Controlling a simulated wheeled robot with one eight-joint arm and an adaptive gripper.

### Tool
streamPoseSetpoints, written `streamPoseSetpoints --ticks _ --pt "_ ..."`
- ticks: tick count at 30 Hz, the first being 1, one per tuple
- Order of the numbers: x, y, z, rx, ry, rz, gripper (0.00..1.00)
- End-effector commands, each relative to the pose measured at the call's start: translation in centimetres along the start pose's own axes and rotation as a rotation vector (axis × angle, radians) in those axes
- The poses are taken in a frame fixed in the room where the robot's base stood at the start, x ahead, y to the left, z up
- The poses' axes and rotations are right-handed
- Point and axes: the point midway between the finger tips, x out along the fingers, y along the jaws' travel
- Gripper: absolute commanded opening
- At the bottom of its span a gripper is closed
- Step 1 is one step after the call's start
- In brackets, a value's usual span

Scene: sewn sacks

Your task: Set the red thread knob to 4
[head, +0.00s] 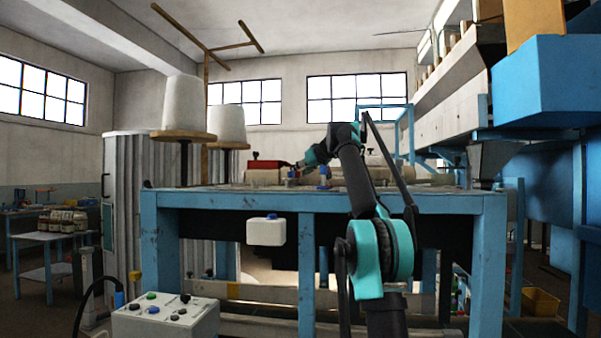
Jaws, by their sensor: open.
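A small red part (263,164) with a dark tip sits on top of a pale box-shaped unit (262,177) on the blue-framed table. It may belong to the thread knob, but I cannot make out a dial, numbers or a setting at this size. My arm reaches over the table, and my gripper (291,167) is at its far end, open, just right of the red part. I cannot tell whether the fingers touch anything. The fingertips are small and partly merge with the objects behind them.
The blue table (415,203) has a cluttered top. A small blue post (324,176) stands near my arm. Two white thread cones (181,102) rise at the left. A control box (167,318) with several buttons stands in front. Blue machinery (556,85) fills the right.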

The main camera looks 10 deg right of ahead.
Motion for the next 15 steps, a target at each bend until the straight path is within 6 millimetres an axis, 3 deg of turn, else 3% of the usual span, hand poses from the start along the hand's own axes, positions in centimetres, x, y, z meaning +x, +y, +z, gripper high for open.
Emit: streamPoseSetpoints --ticks 2,12,15 --pt "-0.01 0.0 0.0 0.0 0.0 0.0 0.42" --pt "-0.04 0.0 0.01 0.0 0.0 0.0 0.0" --pt "-0.05 0.0 0.01 0.0 0.0 0.0 0.0"
